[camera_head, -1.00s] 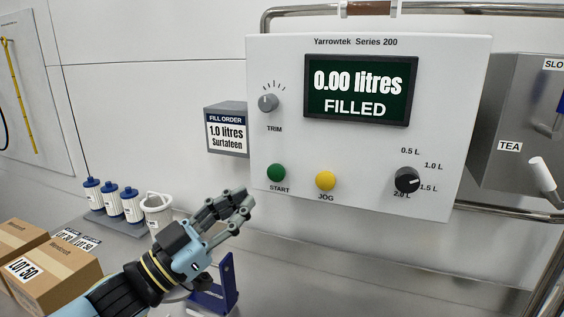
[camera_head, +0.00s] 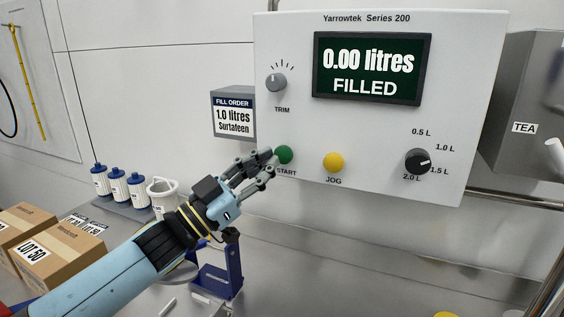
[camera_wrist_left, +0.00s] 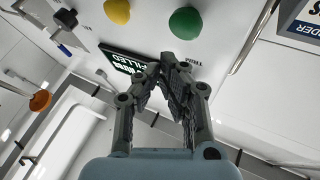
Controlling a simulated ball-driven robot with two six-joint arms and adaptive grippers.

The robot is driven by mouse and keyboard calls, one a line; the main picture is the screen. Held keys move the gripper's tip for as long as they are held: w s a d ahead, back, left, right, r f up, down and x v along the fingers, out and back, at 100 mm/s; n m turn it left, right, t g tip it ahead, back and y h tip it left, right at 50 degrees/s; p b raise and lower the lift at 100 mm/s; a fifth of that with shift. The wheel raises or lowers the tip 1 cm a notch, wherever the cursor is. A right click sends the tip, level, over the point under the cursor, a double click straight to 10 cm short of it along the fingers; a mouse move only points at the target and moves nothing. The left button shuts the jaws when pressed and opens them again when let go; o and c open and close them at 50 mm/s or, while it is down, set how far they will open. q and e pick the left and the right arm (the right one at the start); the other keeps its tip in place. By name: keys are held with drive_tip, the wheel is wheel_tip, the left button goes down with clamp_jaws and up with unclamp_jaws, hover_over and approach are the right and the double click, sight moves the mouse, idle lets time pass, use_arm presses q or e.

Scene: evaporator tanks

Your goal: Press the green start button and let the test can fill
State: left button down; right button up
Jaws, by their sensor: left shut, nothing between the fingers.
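The green start button (camera_head: 284,154) is at the lower left of the white Yarrowtek panel (camera_head: 380,120). It also shows in the left wrist view (camera_wrist_left: 185,23). The display (camera_head: 367,69) reads 0.00 litres, FILLED. My left gripper (camera_head: 270,163) is shut and empty, its fingertips at the left edge of the button in the head view. In the left wrist view the fingertips (camera_wrist_left: 168,68) lie below the button in the picture; I cannot tell whether they touch it. I cannot identify a test can for certain. My right gripper is out of view.
The yellow JOG button (camera_head: 333,162) is just right of START. The black volume knob (camera_head: 417,161) has its mark pointing right. A FILL ORDER box (camera_head: 233,113) reads 1.0 litres. A white jug (camera_head: 163,196), blue-capped bottles (camera_head: 117,186) and cartons (camera_head: 55,252) stand left.

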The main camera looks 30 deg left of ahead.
sight(284, 155)
use_arm(q)
drive_tip(key=shift+w, duration=1.15)
drive_tip(key=shift+w, duration=0.15)
idle(0.5)
drive_tip(key=shift+w, duration=0.25)
drive_tip(key=shift+w+a, duration=0.1)
drive_tip(key=shift+w, duration=0.45)
idle(0.7)
idle(0.4)
drive_tip(key=shift+s+p, duration=0.3)
drive_tip(key=shift+s, duration=0.7)
